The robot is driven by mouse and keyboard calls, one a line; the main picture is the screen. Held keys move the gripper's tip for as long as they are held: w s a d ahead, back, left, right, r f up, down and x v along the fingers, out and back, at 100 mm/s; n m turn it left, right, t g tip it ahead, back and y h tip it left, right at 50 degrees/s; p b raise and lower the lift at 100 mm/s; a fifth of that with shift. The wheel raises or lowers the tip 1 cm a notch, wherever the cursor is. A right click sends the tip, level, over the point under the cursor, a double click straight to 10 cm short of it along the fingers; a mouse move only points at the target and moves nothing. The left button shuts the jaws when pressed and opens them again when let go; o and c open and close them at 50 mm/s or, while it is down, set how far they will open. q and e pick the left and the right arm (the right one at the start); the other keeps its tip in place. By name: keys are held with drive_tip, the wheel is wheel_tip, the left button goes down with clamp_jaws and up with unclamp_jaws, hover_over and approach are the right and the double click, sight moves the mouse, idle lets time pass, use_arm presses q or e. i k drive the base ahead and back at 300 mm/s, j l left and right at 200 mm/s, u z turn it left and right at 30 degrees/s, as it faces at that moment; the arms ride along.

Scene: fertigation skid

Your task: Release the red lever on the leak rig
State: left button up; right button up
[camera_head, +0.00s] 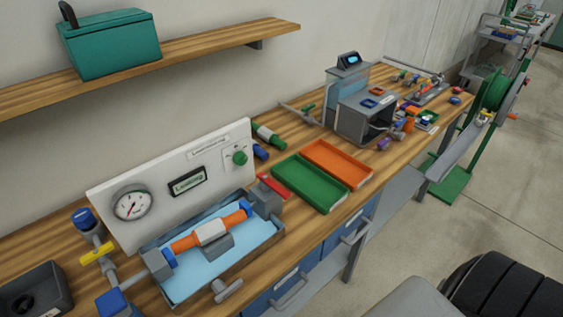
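The leak rig's white panel (165,190) stands on the wooden bench, with a round gauge (131,203), a dark-framed display (187,181) and a green knob (239,157). In front of it is a grey tray (225,270) with a light-blue inside. An orange pipe piece with a pale middle section (211,232) lies across the tray between blue ends and grey blocks. The red lever (274,186) lies low at the right-hand grey block (264,200), beside the green tray. Neither of my grippers is in view, and nothing is seen touching the lever.
A green tray (342,197) and an orange tray (369,177) sit right of the rig. A yellow-handled valve (97,253) stands to its left. A grey T-handle (228,290) sticks out in front. A shelf (215,42) with a teal box (110,43) hangs above.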

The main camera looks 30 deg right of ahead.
sight(266, 183)
drive_tip(key=z, duration=1)
